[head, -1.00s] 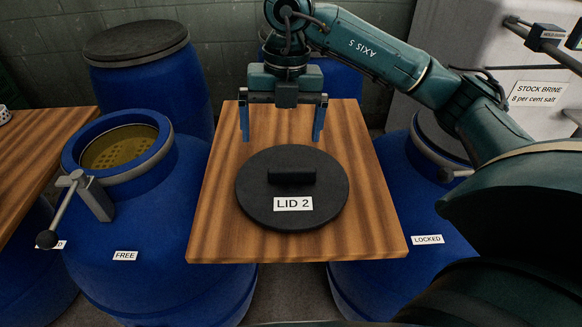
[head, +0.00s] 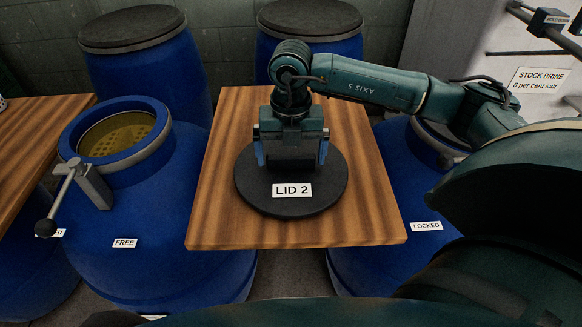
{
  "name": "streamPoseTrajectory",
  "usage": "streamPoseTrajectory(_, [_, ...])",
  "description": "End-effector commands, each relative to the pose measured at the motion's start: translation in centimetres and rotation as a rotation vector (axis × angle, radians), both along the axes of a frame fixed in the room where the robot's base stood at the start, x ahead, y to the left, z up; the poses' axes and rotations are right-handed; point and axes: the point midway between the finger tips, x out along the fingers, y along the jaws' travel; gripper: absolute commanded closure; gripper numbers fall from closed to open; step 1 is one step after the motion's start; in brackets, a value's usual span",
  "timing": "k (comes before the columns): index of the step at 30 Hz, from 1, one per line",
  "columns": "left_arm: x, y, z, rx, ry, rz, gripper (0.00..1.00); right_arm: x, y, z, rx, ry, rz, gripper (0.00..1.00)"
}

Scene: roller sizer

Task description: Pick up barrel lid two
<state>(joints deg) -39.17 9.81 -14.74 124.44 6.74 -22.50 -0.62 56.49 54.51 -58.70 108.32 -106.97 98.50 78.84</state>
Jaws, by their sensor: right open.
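Barrel lid two (head: 315,203), a round black lid with a white "LID 2" label, lies flat on a wooden board. My right gripper (head: 291,162) points down over the middle of the lid, its two blue fingers spread to either side of where the handle bar is. The gripper is open. My left gripper is not in view.
The wooden board (head: 225,210) has free room around the lid. An open blue barrel (head: 150,235) labelled "FREE" with a lever clamp (head: 90,185) stands at left. A barrel labelled "LOCKED" (head: 400,240) is at right. Two black-lidded barrels (head: 150,70) (head: 308,50) stand behind.

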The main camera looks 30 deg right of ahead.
Motion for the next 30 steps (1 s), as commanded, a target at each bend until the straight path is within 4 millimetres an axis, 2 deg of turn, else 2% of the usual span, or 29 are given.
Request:
streamPoseTrajectory(3, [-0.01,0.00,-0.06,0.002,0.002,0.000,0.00,-0.01,-0.01,-0.88,0.000,0.000,0.001,0.00])
streamPoseTrajectory(10, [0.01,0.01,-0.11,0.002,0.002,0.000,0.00,0.02,0.01,-0.98,0.000,-0.001,0.001,0.00])
streamPoseTrajectory(25, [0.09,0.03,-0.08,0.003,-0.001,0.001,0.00,0.02,0.01,-0.93,0.001,-0.001,0.001,0.41])
streamPoseTrajectory(30, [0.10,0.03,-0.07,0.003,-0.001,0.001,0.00,0.06,0.02,-0.85,0.001,-0.003,0.001,0.43])
